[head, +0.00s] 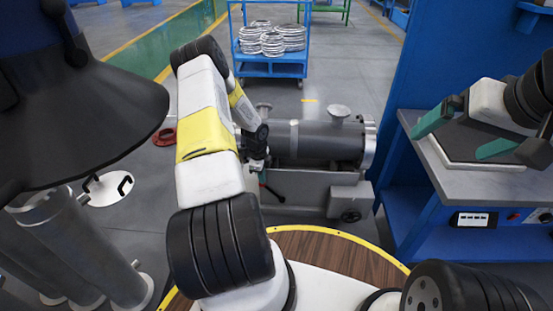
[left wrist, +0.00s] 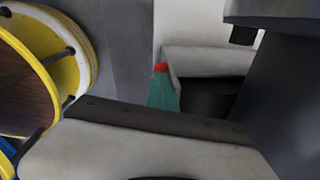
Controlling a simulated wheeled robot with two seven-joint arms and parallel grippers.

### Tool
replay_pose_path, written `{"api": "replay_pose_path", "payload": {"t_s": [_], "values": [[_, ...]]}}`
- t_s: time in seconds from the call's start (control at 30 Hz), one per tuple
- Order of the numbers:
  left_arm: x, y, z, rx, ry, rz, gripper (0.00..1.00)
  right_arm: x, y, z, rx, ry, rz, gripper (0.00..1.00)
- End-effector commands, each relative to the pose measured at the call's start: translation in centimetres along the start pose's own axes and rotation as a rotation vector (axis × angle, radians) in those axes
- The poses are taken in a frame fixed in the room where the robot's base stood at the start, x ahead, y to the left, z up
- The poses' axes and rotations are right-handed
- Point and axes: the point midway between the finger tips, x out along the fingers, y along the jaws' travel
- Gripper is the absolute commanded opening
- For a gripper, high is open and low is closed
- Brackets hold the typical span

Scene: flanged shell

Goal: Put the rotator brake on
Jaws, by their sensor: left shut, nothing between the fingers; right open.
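The rotator carries a grey flanged shell (head: 318,142) lying level on a pale stand. A small lever with a red part (head: 265,186) shows on the stand's near left side; I take it to be the brake lever. My left gripper (head: 258,166) is just above it, partly hidden by my own arm. In the left wrist view, its teal fingers (left wrist: 163,97) are shut and empty, with a red tip (left wrist: 160,67) right at their end. I cannot tell whether they touch. My right gripper (head: 450,143) is open and empty over the bench at the right.
A grey-topped blue bench (head: 455,182) stands at the right. A blue cart (head: 268,66) with stacked metal rings is behind the shell. Large grey pipes (head: 85,250) stand at the lower left. A red ring (head: 164,137) lies on the floor.

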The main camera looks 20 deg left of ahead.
Motion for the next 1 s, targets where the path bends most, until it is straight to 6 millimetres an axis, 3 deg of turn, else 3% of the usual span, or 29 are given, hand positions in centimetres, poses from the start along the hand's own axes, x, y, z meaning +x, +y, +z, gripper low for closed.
{"api": "replay_pose_path", "payload": {"t_s": [0.03, 0.13, 0.4, 0.57, 1.0], "values": [[0.4, 0.7, 1.1, -0.008, -0.012, 0.013, 0.0, 0.0, 0.0, 0.0, 0.0, 0.0, 0.0, 1.0], [-0.5, 0.7, 1.1, -0.008, -0.012, 0.012, 0.0, 0.0, 0.0, 0.0, 0.0, 0.0, 0.0, 1.0], [-5.4, 0.3, 0.3, -0.004, -0.006, 0.002, 0.0, 0.0, 0.0, 0.0, 0.0, 0.0, 0.0, 1.0], [-7.3, 0.1, 0.1, 0.0, -0.004, -0.001, 0.0, 0.0, 0.0, 0.0, 0.0, 0.0, 0.0, 1.0], [-7.9, 0.1, -0.1, 0.001, -0.001, -0.001, 0.0, 0.0, 0.0, 0.0, 0.0, 0.0, 0.0, 1.0]]}}
